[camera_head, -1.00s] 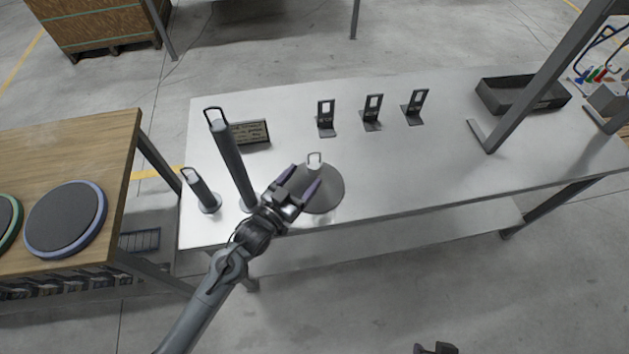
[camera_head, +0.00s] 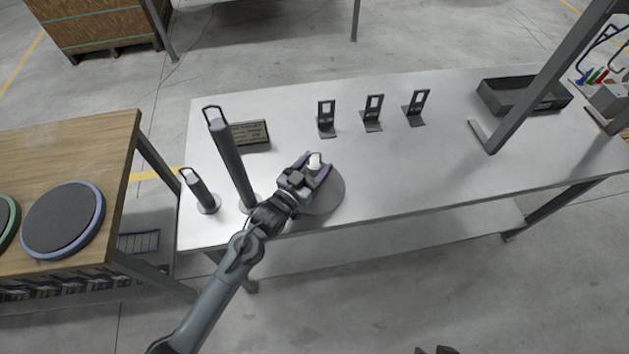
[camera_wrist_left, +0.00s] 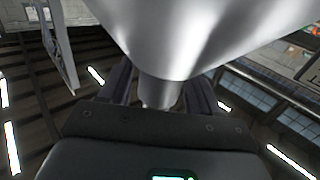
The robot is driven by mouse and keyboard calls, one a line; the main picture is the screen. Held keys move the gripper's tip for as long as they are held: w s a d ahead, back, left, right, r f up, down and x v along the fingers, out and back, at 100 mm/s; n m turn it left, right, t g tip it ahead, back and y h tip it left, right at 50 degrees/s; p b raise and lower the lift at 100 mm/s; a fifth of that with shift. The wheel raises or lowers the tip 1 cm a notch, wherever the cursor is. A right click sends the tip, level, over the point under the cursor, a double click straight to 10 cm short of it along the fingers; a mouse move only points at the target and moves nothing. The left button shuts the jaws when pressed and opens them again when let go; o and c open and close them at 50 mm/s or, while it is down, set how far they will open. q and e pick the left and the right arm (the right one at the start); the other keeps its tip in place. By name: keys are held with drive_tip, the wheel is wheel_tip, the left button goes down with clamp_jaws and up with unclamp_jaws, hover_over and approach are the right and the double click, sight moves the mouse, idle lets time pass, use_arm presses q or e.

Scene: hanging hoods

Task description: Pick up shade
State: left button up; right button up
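The shade (camera_head: 333,197) is a grey cone standing on the metal table, wide side down, with a pale neck (camera_head: 315,161) and a small loop on top. My left gripper (camera_head: 317,168) is over it, with its purple-edged fingers on either side of the neck. In the left wrist view the shade (camera_wrist_left: 200,30) fills the top, and its narrow neck sits between the two fingers (camera_wrist_left: 160,92). The fingers look open, with small gaps beside the neck. Only a dark piece of what may be my right gripper (camera_head: 436,350) shows at the bottom edge.
A tall dark post with a loop (camera_head: 232,160) and a shorter one (camera_head: 202,192) stand left of the shade. A dark sign (camera_head: 250,135), several metal brackets (camera_head: 373,113) and a black tray (camera_head: 520,95) stand farther back. The table's right middle is clear.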

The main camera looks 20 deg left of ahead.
use_arm(q)
clamp_jaws()
drive_tip(key=shift+r, duration=0.15)
